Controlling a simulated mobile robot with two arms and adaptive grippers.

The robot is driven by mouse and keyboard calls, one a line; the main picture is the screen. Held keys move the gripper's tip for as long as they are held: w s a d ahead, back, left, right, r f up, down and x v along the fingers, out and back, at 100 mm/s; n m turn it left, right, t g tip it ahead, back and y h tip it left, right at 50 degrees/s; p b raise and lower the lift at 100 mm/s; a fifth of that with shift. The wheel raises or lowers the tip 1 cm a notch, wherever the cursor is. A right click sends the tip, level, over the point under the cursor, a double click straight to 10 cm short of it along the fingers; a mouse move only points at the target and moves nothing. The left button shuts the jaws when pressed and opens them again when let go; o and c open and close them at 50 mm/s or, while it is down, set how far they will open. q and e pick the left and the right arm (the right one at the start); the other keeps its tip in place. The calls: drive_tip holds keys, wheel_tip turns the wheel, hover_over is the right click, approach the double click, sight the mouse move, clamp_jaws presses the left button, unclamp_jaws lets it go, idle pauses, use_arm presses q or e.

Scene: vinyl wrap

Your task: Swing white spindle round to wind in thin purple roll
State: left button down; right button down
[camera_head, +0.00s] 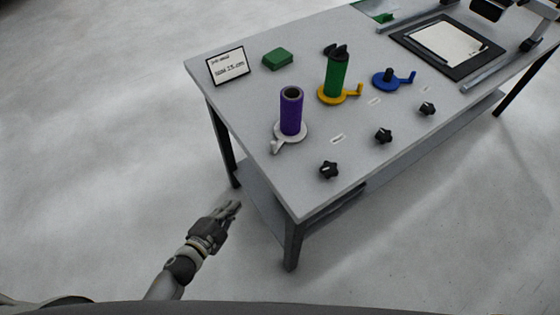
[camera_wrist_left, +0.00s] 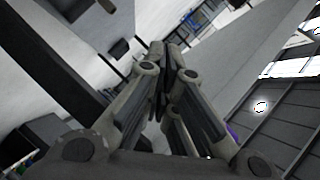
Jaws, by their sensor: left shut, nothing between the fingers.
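The purple roll (camera_head: 291,113) stands upright on the white spindle (camera_head: 290,134) near the table's left end in the head view. The spindle's white crank arm (camera_head: 277,146) points toward the lower left. My left gripper (camera_head: 235,206) is shut and empty, off the table's left end and well apart from the spindle. In the left wrist view its fingers (camera_wrist_left: 162,62) are together with nothing between them. A small bit of purple (camera_wrist_left: 232,131) shows behind the fingers there. My right gripper is in neither view.
The grey table (camera_head: 235,105) also bears a green roll (camera_head: 337,76) on a yellow spindle (camera_head: 341,97), a blue spindle (camera_head: 390,80), several black knobs (camera_head: 329,169), a green block (camera_head: 278,59) and a framed sign (camera_head: 228,67). The floor left of the table is clear.

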sight(272, 162)
use_arm(q)
drive_tip(key=d+r+m+h+b, duration=0.1)
drive_tip(key=d+r+m+h, duration=0.3)
drive_tip(key=r, duration=0.4)
drive_tip(key=d+r+m+h+b, duration=0.1)
drive_tip(key=d+r+m+h, duration=0.15)
drive_tip(key=r+m, duration=0.4)
drive_tip(key=shift+n, duration=0.55)
drive_tip(key=p+x, duration=0.1)
drive_tip(key=x, duration=0.2)
drive_tip(key=r+x, duration=0.1)
drive_tip(key=x, duration=0.2)
drive_tip(key=r+p+x, duration=0.1)
drive_tip(key=x, duration=0.3)
drive_tip(key=shift+s+d+r+p, duration=0.1)
drive_tip(key=shift+s+d+p, duration=0.1)
drive_tip(key=shift+d+p, duration=0.15)
drive_tip(key=shift+a, duration=0.1)
drive_tip(key=shift+w+a+m+g+h, duration=0.25)
drive_tip(key=shift+a+m+h, duration=0.1)
drive_tip(key=shift+a, duration=0.15)
drive_tip(key=shift+w+a+m+g+h, duration=0.15)
drive_tip(key=shift+a+m+g+h, duration=0.15)
drive_tip(key=shift+a, duration=0.2)
